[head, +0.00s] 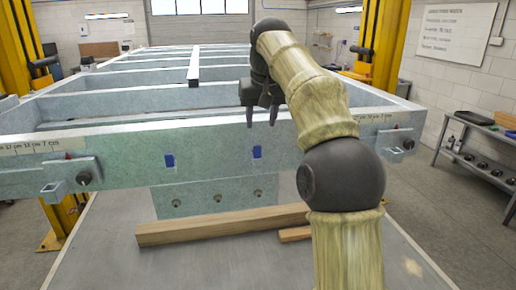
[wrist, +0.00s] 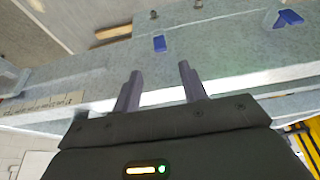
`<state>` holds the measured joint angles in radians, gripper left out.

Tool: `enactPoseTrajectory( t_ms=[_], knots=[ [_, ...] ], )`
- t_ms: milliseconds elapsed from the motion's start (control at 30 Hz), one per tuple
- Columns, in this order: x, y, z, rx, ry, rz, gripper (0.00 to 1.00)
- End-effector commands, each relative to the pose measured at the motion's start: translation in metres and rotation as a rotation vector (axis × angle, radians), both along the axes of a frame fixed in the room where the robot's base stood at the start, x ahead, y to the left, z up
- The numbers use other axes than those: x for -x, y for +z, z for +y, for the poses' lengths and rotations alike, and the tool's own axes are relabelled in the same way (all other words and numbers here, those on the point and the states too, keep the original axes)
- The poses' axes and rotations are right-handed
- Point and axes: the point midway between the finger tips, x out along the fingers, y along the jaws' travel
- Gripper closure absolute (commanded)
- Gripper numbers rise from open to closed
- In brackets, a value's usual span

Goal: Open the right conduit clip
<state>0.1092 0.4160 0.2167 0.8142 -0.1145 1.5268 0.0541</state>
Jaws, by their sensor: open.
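Two small blue pieces, which look like the conduit clips, sit on the front face of the grey steel frame beam (head: 210,143). The right blue clip (head: 257,152) is just below my gripper (head: 261,118) in the head view. The left blue clip (head: 169,160) is farther left. The wrist view is turned over: there the right blue clip (wrist: 159,43) lies beyond the gap between my fingertips (wrist: 160,70), and the left blue clip (wrist: 289,17) is at the top right. My gripper is open, empty and apart from the clip. Whether the right clip is shut is too small to tell.
Brackets with dark knobs stand at the beam's left (head: 83,178) and right (head: 396,142) ends. A plate with several bolts (head: 217,196) hangs below the beam. Wooden timber (head: 220,226) lies beneath. A workbench (head: 480,155) stands at right. The floor in front looks clear.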

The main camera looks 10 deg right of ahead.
Motion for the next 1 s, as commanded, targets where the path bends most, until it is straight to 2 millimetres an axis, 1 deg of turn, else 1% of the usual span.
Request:
enactPoseTrajectory(
  t_ms=[33,200,400,533,700,900,933,1000],
  knots=[
    [-0.003,-0.011,0.000,0.000,0.000,0.004,0.57],
    [-0.014,-0.037,-0.001,0.001,-0.001,0.004,0.57],
    [-0.027,-0.068,-0.001,0.001,-0.001,0.003,0.57],
    [-0.034,-0.083,0.000,0.000,-0.001,0.003,0.57],
    [-0.037,-0.091,0.000,0.000,-0.001,0.000,0.57],
    [-0.037,-0.091,0.000,0.000,-0.001,0.000,0.57],
    [-0.037,-0.091,0.000,0.000,-0.001,0.000,0.59],
    [-0.037,-0.091,0.000,0.000,-0.001,0.000,0.73]
  ],
)
